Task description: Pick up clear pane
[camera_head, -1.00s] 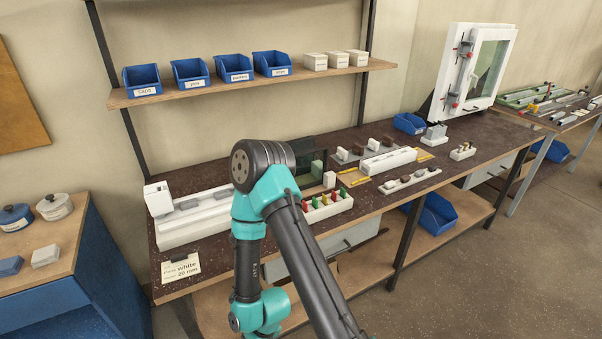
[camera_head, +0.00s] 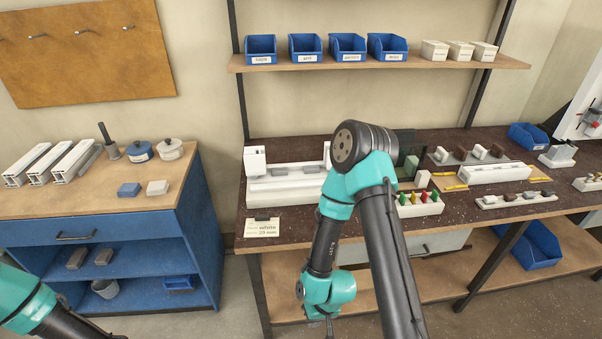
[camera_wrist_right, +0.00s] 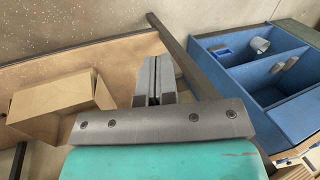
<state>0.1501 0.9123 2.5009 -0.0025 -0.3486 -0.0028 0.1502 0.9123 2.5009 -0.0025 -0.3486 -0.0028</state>
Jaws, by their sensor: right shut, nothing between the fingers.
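I cannot make out a clear pane with certainty. A dark, see-through upright panel (camera_head: 404,138) stands on the bench, partly hidden behind my right arm; I cannot tell if it is the pane. My right gripper (camera_wrist_right: 152,80) is shut and empty in the right wrist view, near the bench's lower shelf. In the head view it hangs low in front of the bench, mostly hidden. My left arm shows at the lower left; its gripper is outside the picture.
The dark bench top (camera_head: 290,219) holds a white clamp fixture (camera_head: 285,190), a rack with coloured pieces (camera_head: 420,209) and a card (camera_head: 262,227). A blue cabinet (camera_head: 205,230) stands left. A cardboard box (camera_wrist_right: 60,100) sits on the lower shelf (camera_wrist_right: 120,62).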

